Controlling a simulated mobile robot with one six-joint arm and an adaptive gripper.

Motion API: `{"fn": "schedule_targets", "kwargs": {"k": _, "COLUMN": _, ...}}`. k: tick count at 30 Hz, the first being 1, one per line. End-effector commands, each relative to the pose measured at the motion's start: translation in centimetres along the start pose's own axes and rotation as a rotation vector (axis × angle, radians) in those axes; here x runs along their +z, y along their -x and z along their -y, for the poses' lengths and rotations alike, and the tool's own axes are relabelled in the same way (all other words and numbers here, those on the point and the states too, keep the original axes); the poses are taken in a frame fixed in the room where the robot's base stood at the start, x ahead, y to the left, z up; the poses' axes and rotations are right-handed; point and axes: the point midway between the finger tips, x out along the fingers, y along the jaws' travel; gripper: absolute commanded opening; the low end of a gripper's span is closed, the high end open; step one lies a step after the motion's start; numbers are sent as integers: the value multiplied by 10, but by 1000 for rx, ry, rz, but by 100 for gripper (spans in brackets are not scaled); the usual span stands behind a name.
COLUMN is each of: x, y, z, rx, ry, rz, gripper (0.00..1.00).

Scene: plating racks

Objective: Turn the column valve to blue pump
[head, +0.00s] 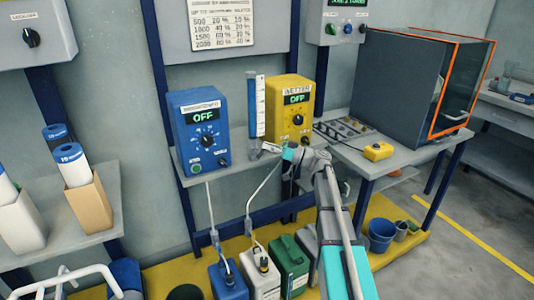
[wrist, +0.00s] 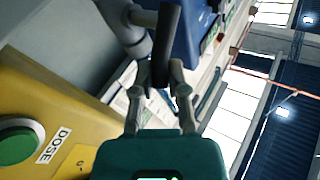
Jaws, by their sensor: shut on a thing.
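The blue pump (head: 205,125) stands on the shelf, its display reading OFF. The yellow pump (head: 292,105), also reading OFF, stands to its right. The clear column (head: 257,105) with blue liquid stands upright between them. My gripper (head: 272,149) is at the foot of the column, in front of the yellow pump. In the wrist view my gripper (wrist: 160,75) is shut on the black valve handle (wrist: 167,35), which sticks out beyond the fingertips. A grey fitting (wrist: 128,30) lies beside the handle. The valve is too small and covered to read in the head view.
The yellow pump's green DOSE button (wrist: 18,143) is close beside my gripper in the wrist view. Jugs, including a green one (head: 288,262), stand on the yellow platform below. A yellow button box (head: 378,151) sits on the right bench.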

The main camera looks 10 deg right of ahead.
Motion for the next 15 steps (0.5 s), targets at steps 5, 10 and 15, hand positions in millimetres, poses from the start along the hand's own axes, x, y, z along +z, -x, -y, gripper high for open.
{"fn": "schedule_targets", "kwargs": {"k": 5, "x": 8, "y": 4, "z": -4, "rx": -6, "ry": -64, "rz": -85, "gripper": 0}}
{"fn": "schedule_targets", "kwargs": {"k": 10, "x": 8, "y": 6, "z": -6, "rx": -9, "ry": -110, "rz": -147, "gripper": 0}}
{"fn": "schedule_targets", "kwargs": {"k": 15, "x": 7, "y": 7, "z": -6, "rx": -12, "ry": -137, "rz": -181, "gripper": 0}}
